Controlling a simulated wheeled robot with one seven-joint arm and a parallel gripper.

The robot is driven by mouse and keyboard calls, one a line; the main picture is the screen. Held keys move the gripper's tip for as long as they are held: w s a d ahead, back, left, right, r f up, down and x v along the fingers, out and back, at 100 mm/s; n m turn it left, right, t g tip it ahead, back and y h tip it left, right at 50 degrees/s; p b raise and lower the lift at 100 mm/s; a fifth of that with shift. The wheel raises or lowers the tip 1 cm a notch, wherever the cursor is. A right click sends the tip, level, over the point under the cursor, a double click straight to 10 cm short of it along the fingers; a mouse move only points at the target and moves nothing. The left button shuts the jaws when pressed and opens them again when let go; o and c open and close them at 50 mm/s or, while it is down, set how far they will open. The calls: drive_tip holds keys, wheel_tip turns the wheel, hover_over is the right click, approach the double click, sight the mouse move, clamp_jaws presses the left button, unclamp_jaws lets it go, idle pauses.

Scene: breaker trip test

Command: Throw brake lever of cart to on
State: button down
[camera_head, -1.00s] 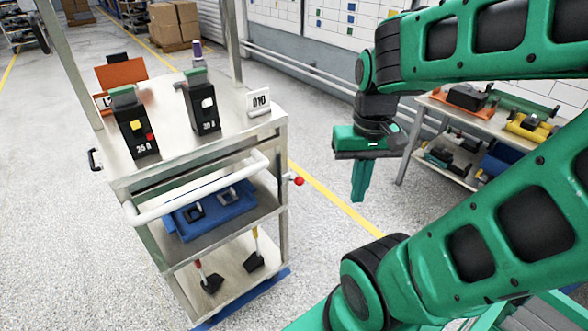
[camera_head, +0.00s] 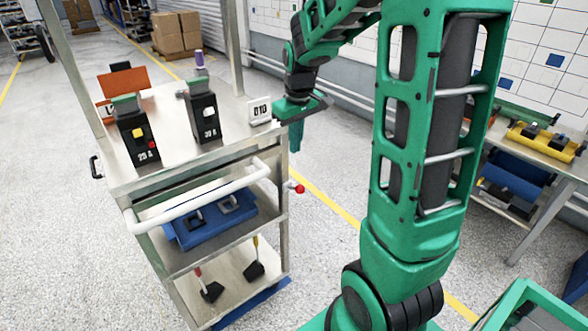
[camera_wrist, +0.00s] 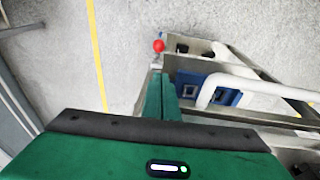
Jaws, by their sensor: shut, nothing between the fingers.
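The metal cart (camera_head: 284,140) stands left of centre in the head view. A short lever with a red ball knob (camera_head: 300,189) sticks out from its right side, below the push handle. The red knob also shows in the wrist view (camera_wrist: 158,46), ahead of the fingertips. My gripper (camera_head: 296,150) is shut and empty, pointing down beside the cart's right edge, above the knob and apart from it. Its closed green fingers (camera_wrist: 159,78) show in the wrist view, next to the cart frame. I cannot tell which position the lever is in.
Two black breakers (camera_head: 136,132) (camera_head: 203,113) and a white sign (camera_head: 259,110) stand on the cart top. A white push handle (camera_head: 200,198) juts from the front. A side table (camera_head: 540,153) stands at right; floor between is clear.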

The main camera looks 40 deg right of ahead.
hover_over(297, 186)
drive_tip(key=w, duration=0.1)
wheel_tip(297, 186, down, 10)
drive_tip(key=f, duration=0.1)
drive_tip(key=s+f, duration=0.1)
drive_tip(key=shift+f, duration=0.3)
drive_tip(key=shift+d+f, duration=0.1)
drive_tip(key=shift+f, duration=0.25)
drive_tip(key=shift+a, duration=0.25)
drive_tip(key=shift+d, duration=0.1)
